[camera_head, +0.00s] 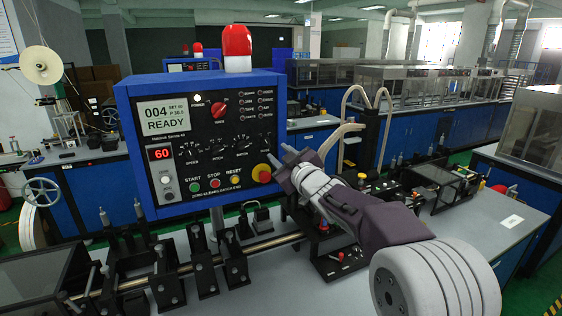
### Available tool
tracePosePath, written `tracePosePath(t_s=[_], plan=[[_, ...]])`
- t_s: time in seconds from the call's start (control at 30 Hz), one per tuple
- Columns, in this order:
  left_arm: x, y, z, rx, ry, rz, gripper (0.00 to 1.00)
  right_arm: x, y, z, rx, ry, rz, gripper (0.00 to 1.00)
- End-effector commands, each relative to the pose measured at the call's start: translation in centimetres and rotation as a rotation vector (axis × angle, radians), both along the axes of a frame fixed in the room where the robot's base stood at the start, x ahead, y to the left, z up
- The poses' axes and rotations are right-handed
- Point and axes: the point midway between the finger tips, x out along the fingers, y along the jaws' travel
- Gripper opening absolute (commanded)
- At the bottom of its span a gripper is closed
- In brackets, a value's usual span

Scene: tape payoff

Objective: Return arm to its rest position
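My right arm comes in from the lower right, with a large white ringed joint and a dark grey link. Its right gripper (281,160) points up and left, just right of the control panel's red-and-yellow knob (262,173). The finger gap is too small to make out, and nothing held shows. I cannot tell whether the gripper touches the knob or only overlaps it in the picture. The blue control box (130,100) has a display reading READY, a red 60 readout and several buttons. My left gripper is not in view.
A red beacon (236,42) tops the box. Below, a metal rod runs through black brackets (232,259) on the grey bench. Pale hoses (346,112) and black fixtures (436,188) stand behind my arm. A bare grey bench area (480,227) lies at right.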

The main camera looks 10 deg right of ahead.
Motion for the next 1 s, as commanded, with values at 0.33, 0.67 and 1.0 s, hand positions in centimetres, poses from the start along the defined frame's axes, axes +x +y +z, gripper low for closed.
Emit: tracePosePath(t_s=[0.33, 0.67, 1.0], plan=[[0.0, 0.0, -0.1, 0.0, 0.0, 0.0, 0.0, -0.8, -0.2, 0.0, 0.001, 0.001, -0.001, 0.32], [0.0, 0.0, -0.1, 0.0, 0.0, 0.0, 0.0, -7.6, -0.6, -15.6, 0.156, 0.456, -0.143, 0.32], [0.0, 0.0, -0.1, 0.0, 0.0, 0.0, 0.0, -28.3, -2.4, -34.8, 0.311, 1.26, -0.477, 0.32]])
